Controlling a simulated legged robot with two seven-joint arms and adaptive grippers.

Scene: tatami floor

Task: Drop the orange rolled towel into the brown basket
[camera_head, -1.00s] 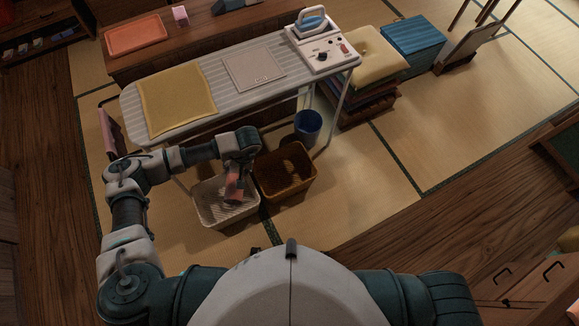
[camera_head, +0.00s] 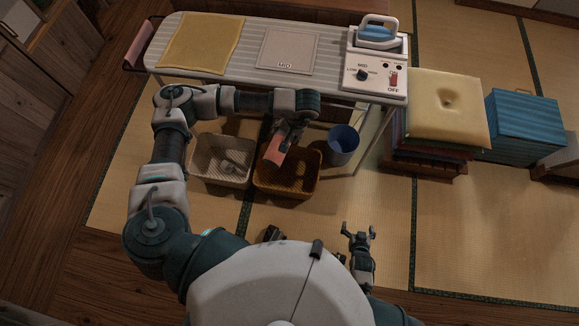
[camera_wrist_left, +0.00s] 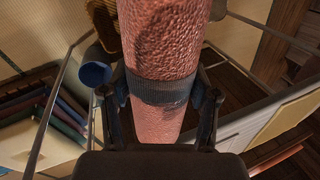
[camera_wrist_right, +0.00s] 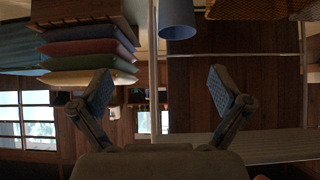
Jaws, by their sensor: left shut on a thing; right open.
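The orange rolled towel (camera_head: 273,154) is held by my left gripper (camera_head: 286,137) at the brown basket (camera_head: 296,187). In the head view the towel overlaps the basket's left back part; its exact height above the basket is unclear. In the left wrist view the towel (camera_wrist_left: 164,40) stands upright between the fingers (camera_wrist_left: 163,92), with a dark band around it at the grip. My right gripper (camera_head: 358,236) is open and empty, low at the front right of the basket. Its spread fingers also show in the right wrist view (camera_wrist_right: 160,90).
A white basket (camera_head: 222,160) stands just left of the brown one, and a blue bin (camera_head: 342,145) just right. The ironing board (camera_head: 225,65) with the iron (camera_head: 378,32) is behind the arm. Stacked cushions (camera_head: 440,110) stand right. Tatami in front is clear.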

